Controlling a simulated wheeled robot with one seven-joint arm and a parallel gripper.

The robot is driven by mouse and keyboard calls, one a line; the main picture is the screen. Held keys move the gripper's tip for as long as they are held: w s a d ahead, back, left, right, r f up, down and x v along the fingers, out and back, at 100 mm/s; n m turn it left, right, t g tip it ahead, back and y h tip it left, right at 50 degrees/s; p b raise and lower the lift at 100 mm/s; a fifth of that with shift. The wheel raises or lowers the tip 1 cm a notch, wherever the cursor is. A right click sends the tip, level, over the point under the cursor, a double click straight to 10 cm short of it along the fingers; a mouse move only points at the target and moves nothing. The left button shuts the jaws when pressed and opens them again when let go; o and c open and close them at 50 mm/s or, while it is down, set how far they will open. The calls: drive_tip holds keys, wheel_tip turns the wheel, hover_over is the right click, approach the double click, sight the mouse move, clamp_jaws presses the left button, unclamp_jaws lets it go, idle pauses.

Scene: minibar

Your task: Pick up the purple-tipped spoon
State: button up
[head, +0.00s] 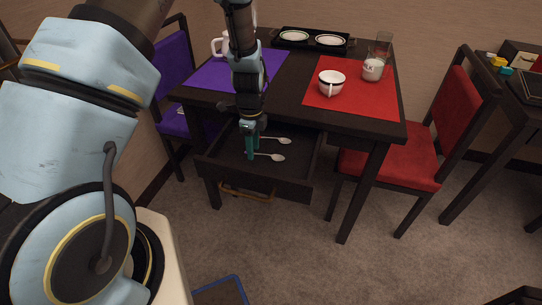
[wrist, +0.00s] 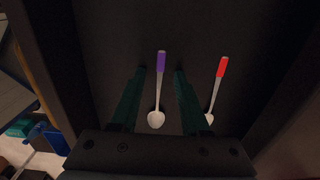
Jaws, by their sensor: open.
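Two spoons lie in the open dark drawer (head: 290,185) under the table. In the wrist view, the purple-tipped spoon (wrist: 158,95) lies between my open fingers, its bowl nearer the palm and its purple tip away from it. The red-tipped spoon (wrist: 219,82) lies to the right of the right finger, its bowl partly hidden. My gripper (wrist: 159,72) is open and points down into the drawer. In the head view my gripper (head: 252,155) covers the handle ends of both spoons, so their colours are hidden there.
The drawer walls stand close around my gripper. The table (head: 285,100) above carries a purple mat (head: 215,76), a red mat (head: 345,106), a white cup (head: 331,82), a jar (head: 373,70) and a black tray (head: 312,46). A red chair (head: 405,165) stands right, a purple chair (head: 178,60) left.

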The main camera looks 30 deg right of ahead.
drive_tip(key=shift+f, duration=0.1)
idle(0.3)
drive_tip(key=shift+c, duration=0.4)
clamp_jaws()
